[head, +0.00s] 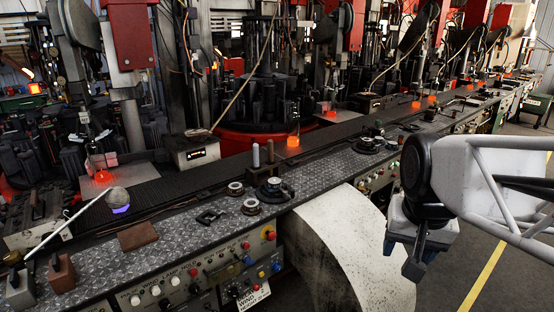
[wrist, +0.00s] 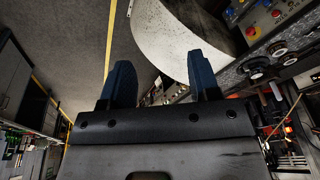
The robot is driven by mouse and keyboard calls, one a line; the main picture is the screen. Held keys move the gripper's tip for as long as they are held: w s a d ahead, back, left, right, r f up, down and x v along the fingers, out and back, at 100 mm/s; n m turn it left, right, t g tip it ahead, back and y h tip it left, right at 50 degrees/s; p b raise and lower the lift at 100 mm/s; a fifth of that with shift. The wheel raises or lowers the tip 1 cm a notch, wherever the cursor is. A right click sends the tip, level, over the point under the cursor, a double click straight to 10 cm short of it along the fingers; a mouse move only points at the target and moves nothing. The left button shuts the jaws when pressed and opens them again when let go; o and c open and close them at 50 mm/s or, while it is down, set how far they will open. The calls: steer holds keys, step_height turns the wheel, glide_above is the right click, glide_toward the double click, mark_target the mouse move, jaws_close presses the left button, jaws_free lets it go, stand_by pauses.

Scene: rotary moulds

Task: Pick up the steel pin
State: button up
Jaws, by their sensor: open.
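One is a pale pin (head: 256,156) and the other a darker grey pin (head: 270,152); I cannot tell for sure which is the steel pin. My gripper (head: 412,262) hangs at the right of the head view, in front of the bench and well away from both pins. In the wrist view my gripper (wrist: 162,82) shows two dark blue fingers spread apart with nothing between them.
The tread-plate bench (head: 205,206) carries round knobs, a dark fixture (head: 273,190) and a brown plate (head: 137,235). A long pale rod (head: 80,218) leans at the left. Glowing orange pieces (head: 293,141) lie behind. A large white curved guard (head: 345,245) bulges out below the bench.

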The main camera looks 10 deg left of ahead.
steer(key=w+a+r+m, duration=0.2)
steer(key=w+a+r, duration=0.15)
steer(key=w, duration=0.65)
steer(key=w+a+r+m, duration=0.2)
steer(key=w+r+m, duration=0.15)
steer(key=w, duration=0.55)
steer(key=m+g, duration=0.2)
steer(key=m, duration=0.7)
glide_above(255, 144)
steer(key=s+d, duration=1.2)
steer(key=d, duration=0.2)
step_height(255, 144, down, 3)
steer(key=w+a+f+m, duration=0.1)
steer(key=w+a+f, duration=0.2)
steer(key=w+a, duration=0.1)
steer(key=w+a+f+m, duration=0.2)
steer(key=w+a+f, duration=0.1)
steer(key=w+a, duration=0.1)
steer(key=w+a+f+m, duration=0.1)
steer(key=w+a+f, duration=0.2)
steer(key=w+a, duration=0.1)
steer(key=shift+a+f+m, duration=0.1)
steer(key=shift+a+m, duration=0.15)
steer(key=shift+a, duration=0.35)
steer(key=shift+w+a+f, duration=0.25)
steer(key=shift+a+f, duration=0.05)
steer(key=shift+a, duration=0.05)
steer(key=shift+f, duration=0.1)
steer(key=shift+f, duration=1.15)
steer(key=shift+f, duration=0.15)
